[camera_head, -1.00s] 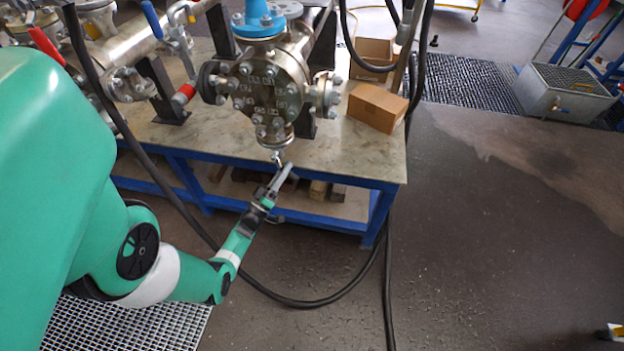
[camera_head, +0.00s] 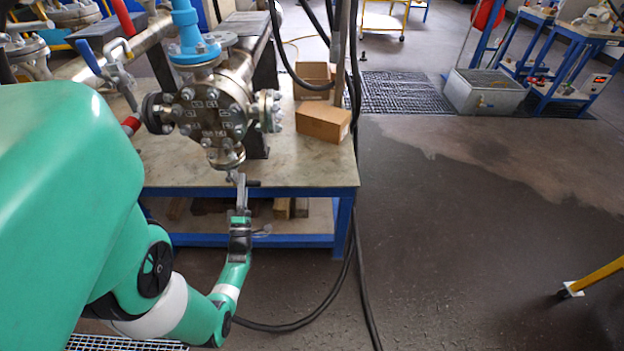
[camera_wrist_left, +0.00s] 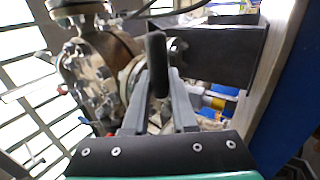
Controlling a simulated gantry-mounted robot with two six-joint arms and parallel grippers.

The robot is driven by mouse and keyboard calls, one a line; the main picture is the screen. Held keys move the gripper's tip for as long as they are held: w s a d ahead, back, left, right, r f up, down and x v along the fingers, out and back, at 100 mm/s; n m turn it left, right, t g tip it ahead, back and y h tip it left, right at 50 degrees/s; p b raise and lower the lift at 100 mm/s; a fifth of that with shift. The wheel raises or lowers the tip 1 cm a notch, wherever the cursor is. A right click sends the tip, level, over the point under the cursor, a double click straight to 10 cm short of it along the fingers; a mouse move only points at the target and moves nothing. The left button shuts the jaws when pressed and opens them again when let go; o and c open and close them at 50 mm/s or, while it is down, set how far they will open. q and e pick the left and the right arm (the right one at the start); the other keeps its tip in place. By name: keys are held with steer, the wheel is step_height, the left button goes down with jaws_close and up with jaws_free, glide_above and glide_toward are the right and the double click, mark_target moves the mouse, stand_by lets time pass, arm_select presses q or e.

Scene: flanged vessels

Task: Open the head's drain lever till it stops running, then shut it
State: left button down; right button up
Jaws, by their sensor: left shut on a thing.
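The vessel head (camera_head: 210,115) is a round bolted steel cover facing me on the table. A small drain valve (camera_head: 233,175) hangs under its lower flange, with a dark drain lever (camera_head: 252,183) pointing right. My left gripper (camera_head: 241,188) reaches up from below and is shut on the lever. In the left wrist view the black lever (camera_wrist_left: 157,62) stands between the two grey fingers (camera_wrist_left: 158,100), its end sticking out past them. I cannot make out any liquid running from the drain. My right gripper is not in view.
The steel-topped table (camera_head: 300,173) has a blue frame. Cardboard boxes (camera_head: 324,122) stand right of the head. A black hose (camera_head: 352,240) hangs down and runs along the floor. A yellow leg (camera_head: 597,273) stands at the right.

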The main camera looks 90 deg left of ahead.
arm_select(q)
steer(key=shift+r+n+g, duration=0.2)
steer(key=shift+n+g, duration=0.1)
steer(key=c, duration=0.7)
jaws_free()
steer(key=shift+f, duration=0.1)
steer(key=b+v, duration=0.1)
steer(key=v, duration=1)
steer(key=shift+d+f, duration=0.1)
steer(key=shift+d, duration=0.15)
